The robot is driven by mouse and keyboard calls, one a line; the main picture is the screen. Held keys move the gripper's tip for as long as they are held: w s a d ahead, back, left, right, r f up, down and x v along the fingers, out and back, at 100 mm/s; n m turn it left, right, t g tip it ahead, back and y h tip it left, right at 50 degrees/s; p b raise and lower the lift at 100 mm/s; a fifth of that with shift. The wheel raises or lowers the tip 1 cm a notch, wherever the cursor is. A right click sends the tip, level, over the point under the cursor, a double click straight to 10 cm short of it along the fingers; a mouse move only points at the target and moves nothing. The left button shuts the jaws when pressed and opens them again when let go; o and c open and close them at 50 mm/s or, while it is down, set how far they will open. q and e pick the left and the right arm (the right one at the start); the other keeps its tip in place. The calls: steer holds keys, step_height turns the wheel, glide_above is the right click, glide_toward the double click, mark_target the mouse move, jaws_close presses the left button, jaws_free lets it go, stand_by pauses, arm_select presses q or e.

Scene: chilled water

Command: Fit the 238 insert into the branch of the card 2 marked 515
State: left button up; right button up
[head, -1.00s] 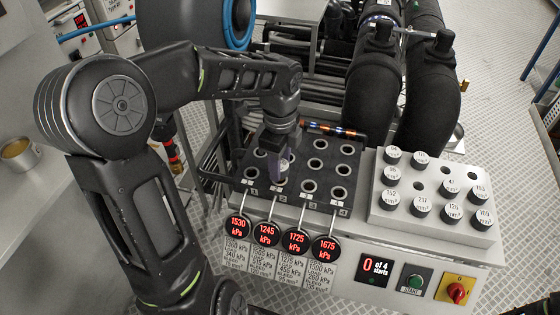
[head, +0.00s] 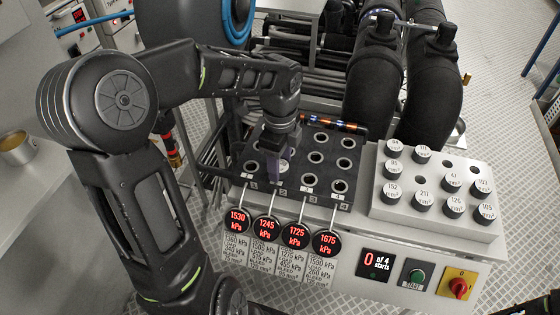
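The dark socket block (head: 297,183) stands on the bench with rows of ringed holes, its columns marked 1 to 4 along the front edge. My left gripper (head: 281,164) points down over the card 2 column. A pale-topped insert (head: 285,166) shows at its fingers, which look closed on it; its number cannot be read. The fingers hide part of the column, so I cannot tell how deep the insert sits. The card 2 tag (head: 264,255) hangs below a round display reading 1245 kPa. My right gripper is not in view.
A grey rack (head: 432,226) on the right holds several black inserts with white numbered tops and has some empty holes. Round red displays hang along the front edge. A counter (head: 375,262) reads 0 of 4 starts, beside a green START button (head: 416,276) and a red rotary switch (head: 458,287). Thick black pipes (head: 405,90) rise behind.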

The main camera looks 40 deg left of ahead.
arm_select(q)
steer(key=o, duration=0.3)
step_height(320, 180, up, 8)
steer(key=shift+f, duration=0.1)
stand_by(0.5)
stand_by(0.6)
